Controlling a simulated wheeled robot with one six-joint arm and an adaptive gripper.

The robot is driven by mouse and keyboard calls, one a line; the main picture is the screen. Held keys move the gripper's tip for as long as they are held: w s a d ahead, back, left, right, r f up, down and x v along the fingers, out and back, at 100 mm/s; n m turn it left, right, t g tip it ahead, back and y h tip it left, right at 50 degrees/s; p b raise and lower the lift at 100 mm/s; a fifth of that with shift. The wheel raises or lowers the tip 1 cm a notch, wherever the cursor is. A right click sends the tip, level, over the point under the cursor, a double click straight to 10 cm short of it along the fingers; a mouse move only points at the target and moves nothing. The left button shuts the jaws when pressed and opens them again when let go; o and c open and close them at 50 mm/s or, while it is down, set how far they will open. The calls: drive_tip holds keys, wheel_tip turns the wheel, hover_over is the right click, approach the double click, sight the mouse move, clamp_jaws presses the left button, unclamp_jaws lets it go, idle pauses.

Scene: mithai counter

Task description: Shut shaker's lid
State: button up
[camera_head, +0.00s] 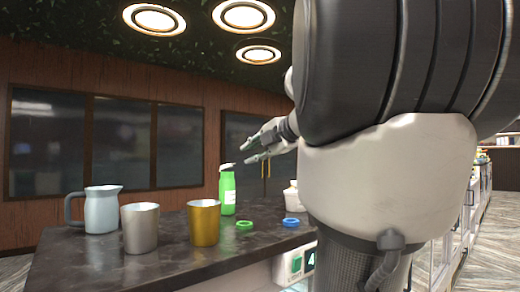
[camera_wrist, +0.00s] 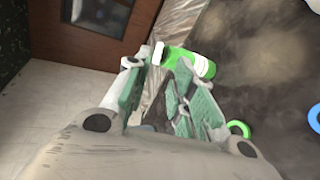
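The shaker (camera_head: 228,195) is a green bottle with a white label, standing upright on the dark counter. Its white lid (camera_head: 227,167) appears tilted up at the top, so it looks open. In the wrist view the shaker (camera_wrist: 200,66) lies beyond the fingers, with the white lid (camera_wrist: 157,53) near the gap between the fingertips. My gripper (camera_head: 247,151) is above and right of the shaker in the head view. Its green-padded fingers are spread and empty, and they also show in the wrist view (camera_wrist: 158,70). I cannot tell whether a finger touches the lid.
A pale blue jug (camera_head: 103,211), a silver cup (camera_head: 140,230) and a golden cup (camera_head: 204,224) stand left of the shaker. A green ring (camera_head: 244,225) and a blue ring (camera_head: 291,222) lie on the counter (camera_head: 90,263). My arm hides the right side.

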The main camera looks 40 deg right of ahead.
drive_tip(key=shift+v, duration=1.65)
drive_tip(key=shift+c, duration=0.4)
